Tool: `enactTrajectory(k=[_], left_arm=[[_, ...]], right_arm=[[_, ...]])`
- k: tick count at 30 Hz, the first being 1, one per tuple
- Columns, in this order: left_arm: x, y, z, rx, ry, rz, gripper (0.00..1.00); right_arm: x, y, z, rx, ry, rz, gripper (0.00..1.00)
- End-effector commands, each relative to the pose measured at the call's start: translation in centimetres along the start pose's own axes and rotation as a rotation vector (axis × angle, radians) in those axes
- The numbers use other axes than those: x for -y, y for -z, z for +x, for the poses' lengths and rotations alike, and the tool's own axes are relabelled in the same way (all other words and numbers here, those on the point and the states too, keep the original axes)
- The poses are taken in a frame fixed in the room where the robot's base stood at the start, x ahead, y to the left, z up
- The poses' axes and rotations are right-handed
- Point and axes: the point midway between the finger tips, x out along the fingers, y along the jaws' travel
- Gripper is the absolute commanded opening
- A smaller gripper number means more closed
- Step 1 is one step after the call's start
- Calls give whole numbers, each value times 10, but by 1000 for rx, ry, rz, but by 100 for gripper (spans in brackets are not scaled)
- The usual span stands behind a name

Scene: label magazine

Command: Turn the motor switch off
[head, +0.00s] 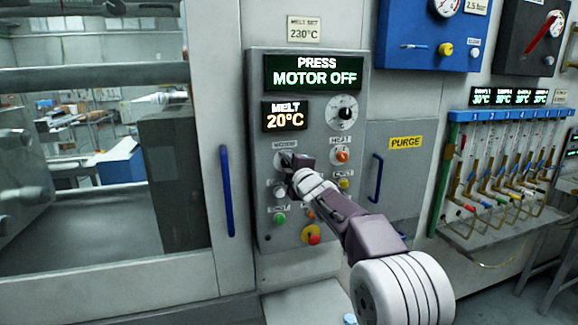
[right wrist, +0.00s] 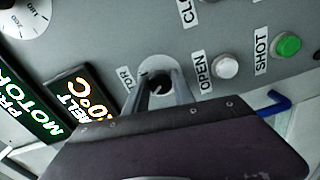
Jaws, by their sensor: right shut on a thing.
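The motor switch is a dark round knob on a pale disc on the grey control panel (head: 258,185). In the right wrist view the motor switch (right wrist: 158,84) sits between the two fingers, next to a label partly hidden so that "TOR" shows. My right gripper (head: 287,161) reaches the panel from the lower right and is shut on the switch. In the head view the gripper mostly covers the switch. The display (head: 314,73) above reads "PRESS MOTOR OFF". My left gripper is not in view.
A melt display (head: 285,116) reads 20°C. A dial (head: 345,112), a heat knob (head: 342,156), a green button (head: 279,218) and a red-and-yellow stop button (head: 312,236) are close by. A blue door handle (head: 227,190) stands to the left.

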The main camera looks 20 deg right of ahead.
Motion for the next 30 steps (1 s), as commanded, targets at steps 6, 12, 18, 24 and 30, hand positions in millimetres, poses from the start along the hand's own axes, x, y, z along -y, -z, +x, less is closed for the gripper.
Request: enactTrajectory(k=[6,12,18,24,30], left_arm=[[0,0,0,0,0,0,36],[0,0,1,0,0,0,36],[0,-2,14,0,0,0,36],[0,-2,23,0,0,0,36],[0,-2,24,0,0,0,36]], right_arm=[[4,0,0,1,7,-1,52],[2,0,-1,1,4,0,52],[5,0,-26,1,2,0,52],[4,0,-69,1,3,-1,52],[3,1,-90,0,6,-1,52]])
